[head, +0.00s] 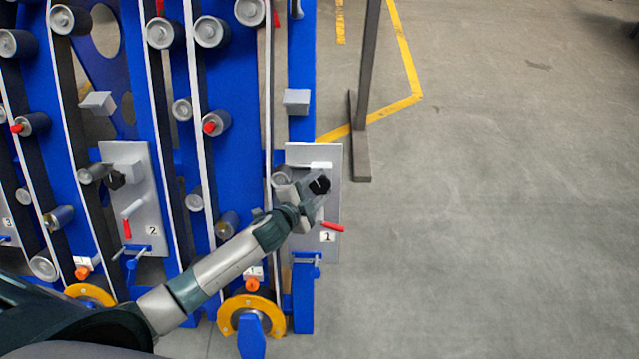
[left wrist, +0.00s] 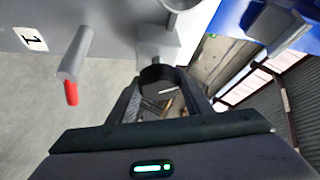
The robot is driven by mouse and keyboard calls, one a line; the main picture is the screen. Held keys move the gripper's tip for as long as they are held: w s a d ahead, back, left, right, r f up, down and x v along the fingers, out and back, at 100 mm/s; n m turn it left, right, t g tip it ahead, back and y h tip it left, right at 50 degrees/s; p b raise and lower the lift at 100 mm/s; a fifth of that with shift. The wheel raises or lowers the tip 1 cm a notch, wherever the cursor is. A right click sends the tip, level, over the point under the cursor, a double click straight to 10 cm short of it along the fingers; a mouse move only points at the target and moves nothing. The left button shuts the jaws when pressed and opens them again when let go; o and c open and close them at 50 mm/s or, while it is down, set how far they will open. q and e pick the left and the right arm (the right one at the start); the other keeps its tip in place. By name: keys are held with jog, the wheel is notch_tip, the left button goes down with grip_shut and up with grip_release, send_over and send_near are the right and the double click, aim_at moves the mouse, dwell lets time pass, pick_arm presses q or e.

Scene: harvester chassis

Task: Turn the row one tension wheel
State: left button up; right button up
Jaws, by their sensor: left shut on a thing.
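The row one tension wheel is a small black knob (head: 319,184) on the grey plate (head: 331,207) labelled 1, at the right end of the chassis. In the left wrist view the black wheel (left wrist: 158,78) sits between my fingers, in front of a grey block. My left gripper (head: 312,191) is shut on it, and it also shows in the left wrist view (left wrist: 162,95). The gripper hides part of the wheel and plate. The wheel's turn angle cannot be told. My right gripper is not in view.
A red-tipped lever (head: 333,227) sticks out below the wheel, and shows at left in the left wrist view (left wrist: 76,65). The row two plate (head: 148,218) has a similar black knob (head: 116,179). A grey post (head: 362,130) stands behind. The floor at right is clear.

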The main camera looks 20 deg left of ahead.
pick_arm(q)
jog(key=o, duration=1.1)
jog(key=shift+c, duration=0.2)
jog(key=shift+s+a+r, duration=0.1)
jog(key=shift+s, duration=0.45)
jog(key=b+v, duration=0.1)
jog(key=v, duration=1.5)
jog(key=shift+b, duration=0.4)
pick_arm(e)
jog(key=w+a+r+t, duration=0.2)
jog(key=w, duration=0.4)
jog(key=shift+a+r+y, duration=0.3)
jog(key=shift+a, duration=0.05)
pick_arm(q)
jog(key=shift+r, duration=0.15)
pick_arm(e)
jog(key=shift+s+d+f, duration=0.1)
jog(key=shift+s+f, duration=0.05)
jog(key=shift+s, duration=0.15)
